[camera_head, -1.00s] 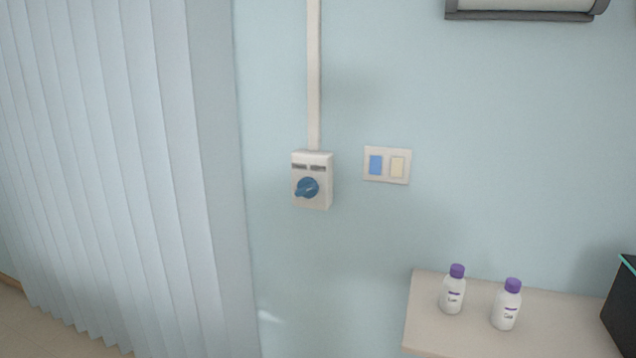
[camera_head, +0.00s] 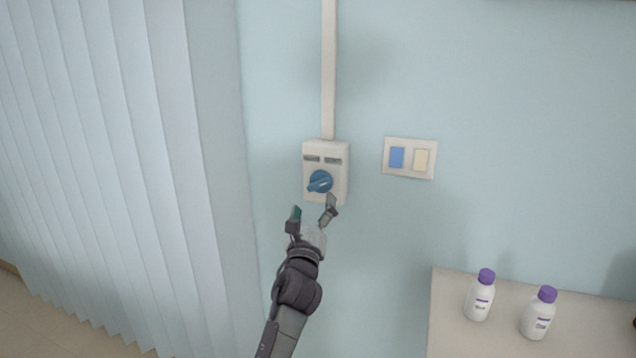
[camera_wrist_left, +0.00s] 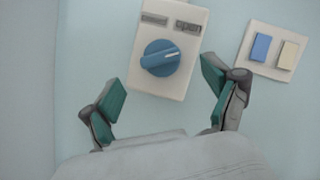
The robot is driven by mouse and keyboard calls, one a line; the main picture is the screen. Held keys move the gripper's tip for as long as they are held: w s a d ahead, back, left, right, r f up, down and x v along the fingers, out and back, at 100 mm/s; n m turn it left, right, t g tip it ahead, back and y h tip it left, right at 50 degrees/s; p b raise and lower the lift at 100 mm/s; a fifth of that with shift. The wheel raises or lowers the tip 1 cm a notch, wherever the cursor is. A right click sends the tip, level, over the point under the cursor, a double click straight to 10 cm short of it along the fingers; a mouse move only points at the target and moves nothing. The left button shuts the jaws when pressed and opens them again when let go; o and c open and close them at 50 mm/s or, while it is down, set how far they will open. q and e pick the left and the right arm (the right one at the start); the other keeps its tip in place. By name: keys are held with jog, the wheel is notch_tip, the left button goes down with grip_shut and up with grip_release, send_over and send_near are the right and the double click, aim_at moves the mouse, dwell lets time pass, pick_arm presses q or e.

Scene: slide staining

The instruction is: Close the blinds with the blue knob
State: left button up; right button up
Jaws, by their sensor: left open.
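The blue knob (camera_head: 320,181) sits on a white control box (camera_head: 339,174) on the wall. In the left wrist view the knob (camera_wrist_left: 160,57) shows a pale pointer mark and its grip ridge lies near level, tilted slightly up to the right. Two grey labels are above it; the right one reads "open". My left gripper (camera_head: 313,213) is open just below the knob, its fingers (camera_wrist_left: 164,94) apart and empty, not touching it. The vertical blinds (camera_head: 110,150) hang at the left with pale slats spread out. My right gripper is not in view.
A switch plate (camera_head: 410,174) with a blue and a cream switch is right of the box. A conduit (camera_head: 328,80) runs up from the box. At lower right, a shelf (camera_head: 452,330) holds two white bottles with purple caps (camera_head: 479,298) (camera_head: 538,318).

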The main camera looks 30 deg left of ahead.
aim_at(317, 187)
pick_arm(q)
jog(key=x, duration=0.6)
jog(key=shift+p, duration=0.35)
jog(key=shift+w+a+r, duration=0.15)
jog(key=shift+w+a, duration=0.05)
jog(key=shift+w, duration=0.25)
jog(key=c, duration=1.1)
jog(key=shift+c, duration=0.2)
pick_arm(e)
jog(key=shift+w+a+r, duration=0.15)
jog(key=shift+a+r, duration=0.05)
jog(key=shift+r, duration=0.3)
